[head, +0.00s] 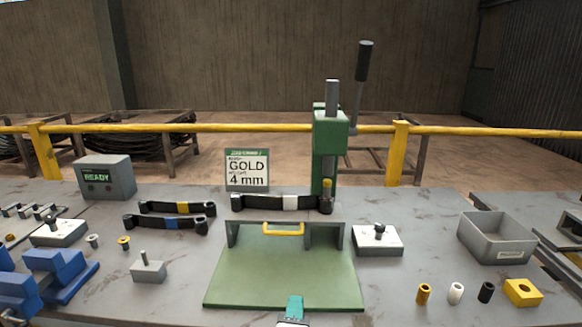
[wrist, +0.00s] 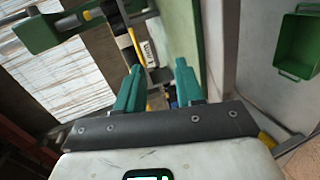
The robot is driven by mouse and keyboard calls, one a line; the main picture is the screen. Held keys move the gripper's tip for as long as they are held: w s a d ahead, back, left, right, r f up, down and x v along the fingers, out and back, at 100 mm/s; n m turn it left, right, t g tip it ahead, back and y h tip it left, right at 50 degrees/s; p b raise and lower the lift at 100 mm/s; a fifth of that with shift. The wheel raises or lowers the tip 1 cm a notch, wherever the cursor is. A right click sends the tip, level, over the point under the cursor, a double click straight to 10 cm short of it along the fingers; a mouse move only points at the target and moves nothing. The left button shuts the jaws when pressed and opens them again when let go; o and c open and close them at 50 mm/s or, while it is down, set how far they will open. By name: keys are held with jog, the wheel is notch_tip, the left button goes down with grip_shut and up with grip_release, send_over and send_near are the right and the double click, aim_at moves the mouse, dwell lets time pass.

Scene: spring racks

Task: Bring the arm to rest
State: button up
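My gripper shows at the bottom middle of the head view as a teal fingertip above a pale wrist (head: 294,308), in front of the green plate. In the wrist view its two teal fingers (wrist: 158,82) stand apart, with a gap between them and nothing visibly held. Most of my arm is out of the head view. The green press (head: 330,135) with its black-handled lever stands behind the plate. A dark leaf spring with a white band (head: 290,202) lies at the foot of the press.
The green plate (head: 270,282) has a yellow handle at its back. Two banded springs lie left, beside a READY box (head: 106,177) and a blue vise (head: 50,270). A grey bin (head: 497,239), small bushings and a yellow block (head: 522,292) stand right. A sign reads GOLD 4 mm (head: 247,169).

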jog(key=s+d+f+m+g+h, duration=0.1)
jog(key=s+d+f+m+g, duration=0.3)
jog(key=d, duration=0.3)
jog(key=s+d+f+m+g, duration=0.1)
jog(key=s+d+f+m, duration=0.1)
jog(key=s+d+f, duration=0.35)
jog(key=s+d+f+m+g+h, duration=0.1)
jog(key=s+d+f+m+g, duration=0.2)
jog(key=d+f, duration=0.4)
jog(key=s+d+f+m+g+y, duration=0.1)
jog(key=s+d+f+m+g, duration=0.1)
jog(key=s, duration=0.8)
jog(key=s+d+f+m+g+y+p, duration=0.1)
jog(key=s+d+m, duration=0.4)
jog(key=s, duration=0.5)
jog(key=f+g+y, duration=0.1)
jog(key=g, duration=0.1)
jog(key=shift+s+d+m+g, duration=0.15)
jog(key=shift+s+m+g, duration=0.1)
jog(key=shift+m+g, duration=0.05)
